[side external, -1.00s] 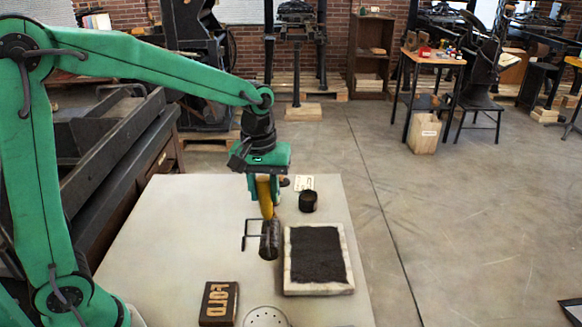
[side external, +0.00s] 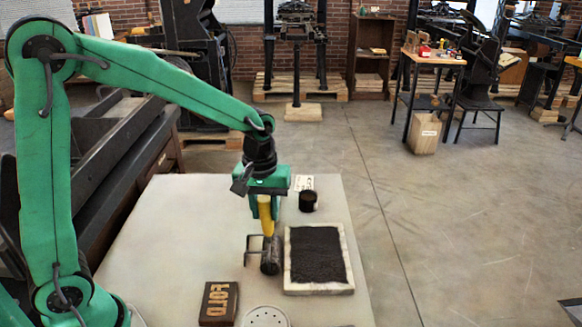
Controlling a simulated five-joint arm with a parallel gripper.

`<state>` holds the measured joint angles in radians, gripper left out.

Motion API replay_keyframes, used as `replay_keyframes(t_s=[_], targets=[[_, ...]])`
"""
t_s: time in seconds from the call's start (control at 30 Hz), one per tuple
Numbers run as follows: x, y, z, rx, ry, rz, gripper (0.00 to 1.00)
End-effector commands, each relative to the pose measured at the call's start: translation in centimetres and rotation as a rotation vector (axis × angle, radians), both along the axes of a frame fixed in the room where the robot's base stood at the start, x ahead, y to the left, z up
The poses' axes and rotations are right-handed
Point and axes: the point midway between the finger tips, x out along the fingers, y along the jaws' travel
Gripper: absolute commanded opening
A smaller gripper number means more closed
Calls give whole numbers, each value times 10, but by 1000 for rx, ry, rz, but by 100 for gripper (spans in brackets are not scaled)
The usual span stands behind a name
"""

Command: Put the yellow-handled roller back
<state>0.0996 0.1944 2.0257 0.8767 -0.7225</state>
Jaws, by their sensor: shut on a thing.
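My gripper (side external: 265,203) is shut on the yellow handle (side external: 266,216) of the roller. The roller's dark cylinder (side external: 270,256) hangs below the handle, close to the left edge of the ink slab. A thin dark wire stand (side external: 250,246) is just left of the cylinder and partly behind it. I cannot tell whether the roller touches the stand or the table. The fingertips partly cover the handle.
A pale-framed slab with a dark surface (side external: 316,254) lies right of the roller. A dark block with letters (side external: 218,302) and a round pale perforated dish (side external: 265,317) are in front. The table's left side is bare.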

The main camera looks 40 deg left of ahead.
Motion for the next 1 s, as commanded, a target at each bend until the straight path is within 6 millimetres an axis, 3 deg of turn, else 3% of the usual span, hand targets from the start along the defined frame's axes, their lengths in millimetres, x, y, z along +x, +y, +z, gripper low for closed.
replay_keyframes(t_s=[0.9,0.93,1.0], targets=[[0,0,-2,0,-1,0,9],[0,0,-2,0,-1,0,31],[0,0,-2,0,-1,0,45]])
